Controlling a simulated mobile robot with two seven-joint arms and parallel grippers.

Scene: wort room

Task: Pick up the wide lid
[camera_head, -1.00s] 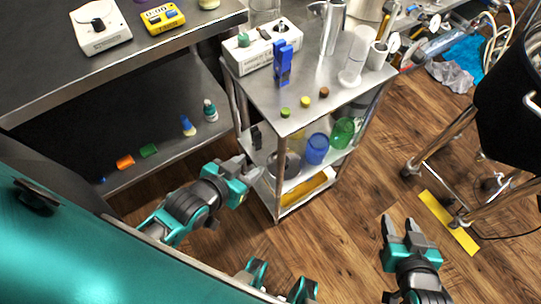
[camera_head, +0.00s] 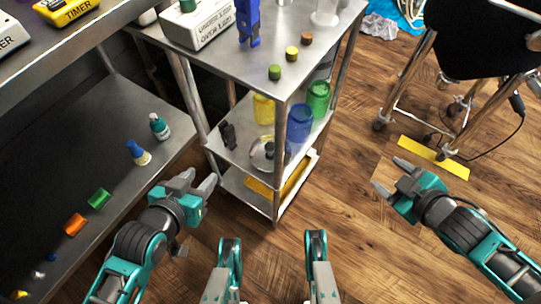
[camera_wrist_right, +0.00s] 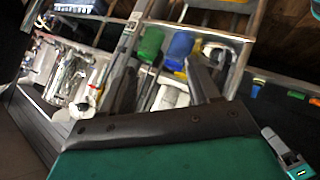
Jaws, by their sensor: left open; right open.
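A round, shiny silver piece (camera_head: 260,158) with a dark spot at its right lies on the cart's middle shelf in the head view. It looks like the wide lid, but jars and a cart post partly hide it, so I cannot be sure. My left gripper (camera_head: 201,182) is open and empty, left of the cart and apart from the silver piece. My right gripper (camera_head: 388,174) is open and empty over the floor right of the cart, pointing left. Its fingers (camera_wrist_right: 163,82) also show in the right wrist view.
The metal cart (camera_head: 205,65) carries a blue clamp-like item (camera_head: 248,22) and small caps (camera_head: 291,54) on top. Yellow, blue (camera_head: 299,124) and green (camera_head: 318,98) jars stand below. A dark shelf with small bottles is at left.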

